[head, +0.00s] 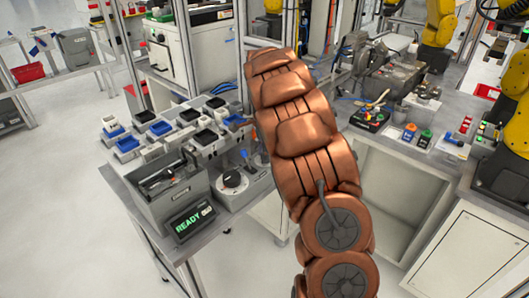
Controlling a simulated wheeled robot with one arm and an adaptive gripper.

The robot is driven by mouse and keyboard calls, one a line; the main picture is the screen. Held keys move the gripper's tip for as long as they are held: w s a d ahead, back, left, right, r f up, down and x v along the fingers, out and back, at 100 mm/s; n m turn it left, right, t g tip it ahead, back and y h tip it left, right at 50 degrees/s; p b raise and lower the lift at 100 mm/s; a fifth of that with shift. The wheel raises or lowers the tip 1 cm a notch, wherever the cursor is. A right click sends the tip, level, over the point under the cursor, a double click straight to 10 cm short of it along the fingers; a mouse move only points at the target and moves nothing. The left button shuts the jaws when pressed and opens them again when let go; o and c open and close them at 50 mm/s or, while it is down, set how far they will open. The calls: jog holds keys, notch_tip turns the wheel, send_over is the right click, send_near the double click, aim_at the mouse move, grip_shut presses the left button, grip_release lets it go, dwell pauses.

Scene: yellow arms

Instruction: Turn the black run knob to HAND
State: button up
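A grey control box (242,192) stands on the bench left of my arm. A round black knob (232,179) sits on a pale disc on its top face. It is the likeliest run knob, but its pointer direction and any HAND marking are too small to read. Part of the box's right side lies close to my copper-coloured arm in the picture. My arm rises from the lower right to the top middle, and no gripper fingers show.
A display reading READY (192,221) is at the bench's front edge. A grey bin (170,204) and several small black and blue blocks stand left of and behind the box. Yellow robot arms (438,25) are at the right. The left floor is clear.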

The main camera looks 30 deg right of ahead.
jog(key=shift+d, duration=0.1)
grip_shut()
jog(key=n+b, duration=0.2)
jog(key=n, duration=0.1)
jog(key=shift+f, duration=0.1)
jog(key=n+b, duration=0.2)
jog(key=n, duration=0.1)
jog(key=shift+n+b, duration=0.3)
jog(key=n+b, duration=0.1)
jog(key=n, duration=0.2)
jog(key=shift+n+b, duration=0.3)
jog(key=shift+b, duration=0.1)
jog(key=n+b, duration=0.1)
jog(key=n, duration=0.1)
jog(key=shift+n, duration=0.3)
jog(key=shift+r+n+b, duration=0.15)
jog(key=shift+n+b, duration=0.15)
jog(key=shift+n, duration=1)
jog(key=shift+r+n+b, duration=0.1)
jog(key=shift+n+b, duration=0.15)
jog(key=shift+n, duration=1.05)
